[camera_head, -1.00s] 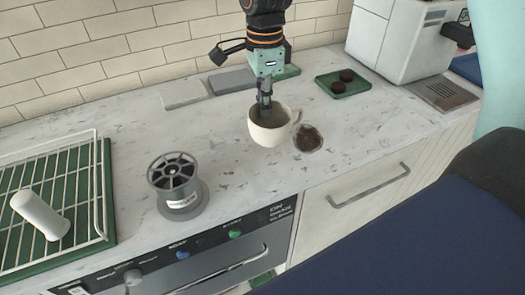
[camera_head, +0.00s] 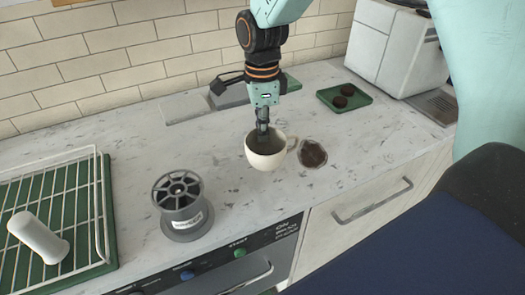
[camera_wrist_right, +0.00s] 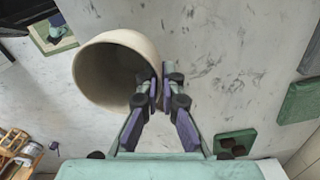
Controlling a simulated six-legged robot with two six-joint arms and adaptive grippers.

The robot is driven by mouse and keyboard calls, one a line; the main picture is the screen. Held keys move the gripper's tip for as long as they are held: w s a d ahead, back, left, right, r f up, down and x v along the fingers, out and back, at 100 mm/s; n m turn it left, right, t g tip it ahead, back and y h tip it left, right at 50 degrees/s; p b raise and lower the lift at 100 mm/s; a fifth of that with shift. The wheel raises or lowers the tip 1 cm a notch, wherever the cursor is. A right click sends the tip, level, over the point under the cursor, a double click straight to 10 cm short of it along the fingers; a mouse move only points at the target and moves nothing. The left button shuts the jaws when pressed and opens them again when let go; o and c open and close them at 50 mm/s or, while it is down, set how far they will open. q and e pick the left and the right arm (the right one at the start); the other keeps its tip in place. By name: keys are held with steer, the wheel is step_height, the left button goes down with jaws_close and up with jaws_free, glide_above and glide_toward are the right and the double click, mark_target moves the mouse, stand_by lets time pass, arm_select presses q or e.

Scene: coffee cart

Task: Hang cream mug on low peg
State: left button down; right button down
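The cream mug (camera_head: 267,155) is upright near the middle of the counter in the head view, its handle to the right. In the right wrist view the mug (camera_wrist_right: 118,70) shows its open mouth. My right gripper (camera_head: 263,133) points down at the mug's rim. In the right wrist view my right gripper (camera_wrist_right: 160,88) has its fingers on both sides of the mug's wall, closed on it. I cannot tell whether the mug's base touches the counter. No peg can be made out. My left gripper is not in view.
A dark brown round patch (camera_head: 312,153) lies right of the mug. A grey canister (camera_head: 180,205) stands front left, beside a wire rack (camera_head: 92,215) with a white cylinder (camera_head: 38,238). A green tray (camera_head: 358,103) and a white machine (camera_head: 395,45) are at back right.

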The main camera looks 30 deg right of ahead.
mark_target(264, 146)
steer(key=f, duration=0.2)
steer(key=d+f, duration=0.1)
steer(key=shift+s+f, duration=0.15)
steer(key=shift+s, duration=0.2)
steer(key=shift+a+f+p, duration=0.15)
steer(key=shift+f+p, duration=0.15)
steer(key=shift+w+a+f, duration=0.15)
steer(key=shift+a+f, duration=0.05)
steer(key=shift+f, duration=0.1)
steer(key=shift+w+f, duration=0.25)
steer(key=shift+s+d, duration=0.2)
steer(key=c, duration=2)
jaws_free()
steer(key=shift+s, duration=0.1)
steer(key=shift+o, duration=0.8)
steer(key=o, duration=0.3)
steer(key=shift+w+a, duration=0.2)
steer(key=shift+a, duration=0.05)
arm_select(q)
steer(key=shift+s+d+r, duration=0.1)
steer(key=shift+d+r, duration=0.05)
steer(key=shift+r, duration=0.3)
arm_select(e)
steer(key=shift+d+f, duration=0.1)
